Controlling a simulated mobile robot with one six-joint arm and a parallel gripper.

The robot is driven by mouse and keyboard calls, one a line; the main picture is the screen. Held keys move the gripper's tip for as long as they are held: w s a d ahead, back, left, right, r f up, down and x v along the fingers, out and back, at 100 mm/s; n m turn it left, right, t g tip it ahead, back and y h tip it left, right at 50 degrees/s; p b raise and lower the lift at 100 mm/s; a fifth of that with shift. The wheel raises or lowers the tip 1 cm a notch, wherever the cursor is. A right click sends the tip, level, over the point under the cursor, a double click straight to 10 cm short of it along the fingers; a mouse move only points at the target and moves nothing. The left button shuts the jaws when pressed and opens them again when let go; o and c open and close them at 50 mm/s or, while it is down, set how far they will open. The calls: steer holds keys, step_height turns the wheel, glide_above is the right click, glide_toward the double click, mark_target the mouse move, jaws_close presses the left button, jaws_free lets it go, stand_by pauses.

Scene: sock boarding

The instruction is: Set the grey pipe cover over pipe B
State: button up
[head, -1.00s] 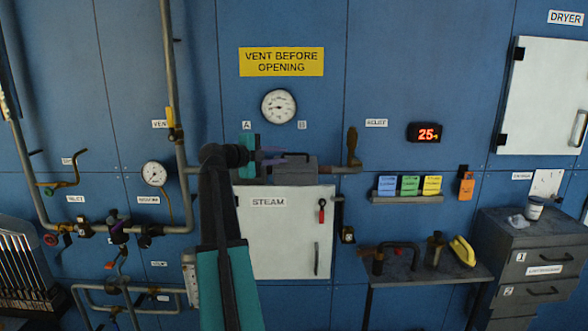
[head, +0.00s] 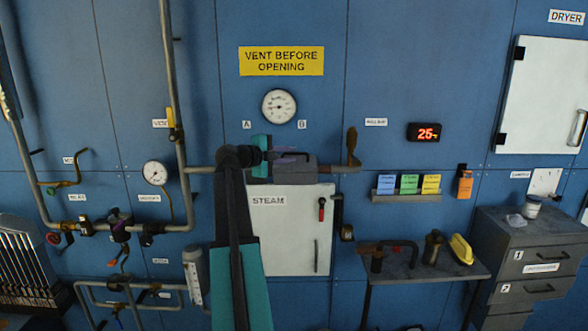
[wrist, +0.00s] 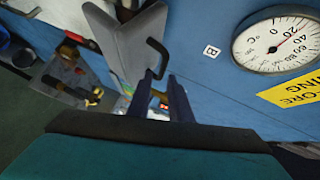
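The grey pipe cover (head: 298,174) is at the horizontal pipe (head: 344,169), below the B label (head: 302,124) and just above the steam door. In the wrist view the cover (wrist: 132,40) looks like an angled grey shell with a black loop handle (wrist: 158,58). My gripper (wrist: 160,80) points at the handle, its two blue fingers apart with a visible gap. The handle's near end shows at the fingertips; I cannot tell whether they touch it. In the head view my arm hides part of the pipe and the cover's left side. How the cover sits against the pipe is unclear.
The round gauge (head: 279,106) hangs above the pipe, between the A label (head: 247,124) and B label. A brass lever (head: 352,146) stands at the pipe's right end. The white steam door (head: 285,230) is below. A shelf (head: 465,266) with fittings is at lower right.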

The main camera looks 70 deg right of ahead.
mark_target(298, 154)
steer(key=shift+p+x, duration=0.55)
steer(key=shift+x, duration=0.25)
steer(key=shift+p+x, duration=0.4)
steer(key=shift+x, duration=0.6)
jaws_close()
stand_by(0.5)
